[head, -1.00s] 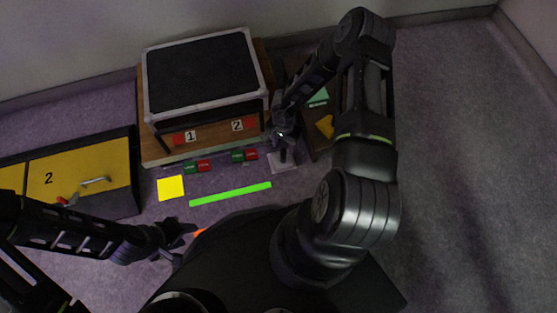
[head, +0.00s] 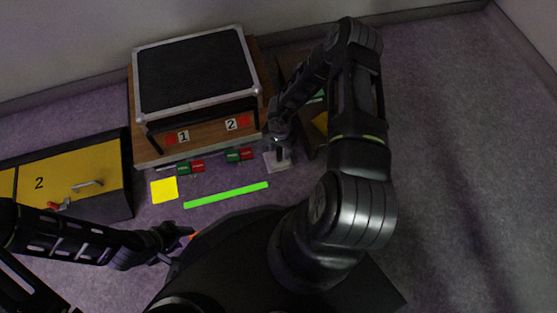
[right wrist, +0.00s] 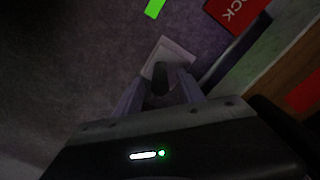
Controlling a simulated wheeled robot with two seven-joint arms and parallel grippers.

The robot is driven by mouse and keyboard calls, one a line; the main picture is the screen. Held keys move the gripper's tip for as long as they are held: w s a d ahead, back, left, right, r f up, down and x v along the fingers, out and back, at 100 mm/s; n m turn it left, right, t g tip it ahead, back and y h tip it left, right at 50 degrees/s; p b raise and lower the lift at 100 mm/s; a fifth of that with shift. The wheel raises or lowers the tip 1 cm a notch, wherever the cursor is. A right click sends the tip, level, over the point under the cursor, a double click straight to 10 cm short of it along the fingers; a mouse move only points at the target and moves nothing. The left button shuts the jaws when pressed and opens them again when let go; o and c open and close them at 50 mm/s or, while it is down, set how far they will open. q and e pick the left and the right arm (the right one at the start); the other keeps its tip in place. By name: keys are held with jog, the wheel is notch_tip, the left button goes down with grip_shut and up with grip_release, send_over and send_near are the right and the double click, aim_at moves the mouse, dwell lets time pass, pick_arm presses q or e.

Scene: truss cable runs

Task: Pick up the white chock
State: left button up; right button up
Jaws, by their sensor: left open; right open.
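A pale, whitish square piece (head: 270,161), which I take for the white chock, lies on the floor in front of the wooden base. A dark upright part stands on it. My right gripper (head: 281,150) is over it, pointing down. In the right wrist view the pale piece (right wrist: 172,52) lies just beyond the open fingers (right wrist: 160,92), with the dark part between or just in front of them. I cannot tell whether the fingers touch it. My left gripper (head: 182,242) is open and empty at the lower left, away from the piece.
A black case (head: 195,75) sits on a wooden base (head: 145,155) behind. Red and green blocks (head: 190,168) lie in front of it. A yellow square (head: 164,190) and green strip (head: 226,195) lie nearer. A yellow-topped cabinet (head: 90,170) stands left. Floor at right is clear.

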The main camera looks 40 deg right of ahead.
aim_at(277, 160)
notch_tip(277, 160, down, 2)
jog(key=shift+f, duration=0.25)
jog(key=shift+c, duration=0.4)
grip_shut()
dwell(0.3)
jog(key=shift+r, duration=0.1)
dwell(0.8)
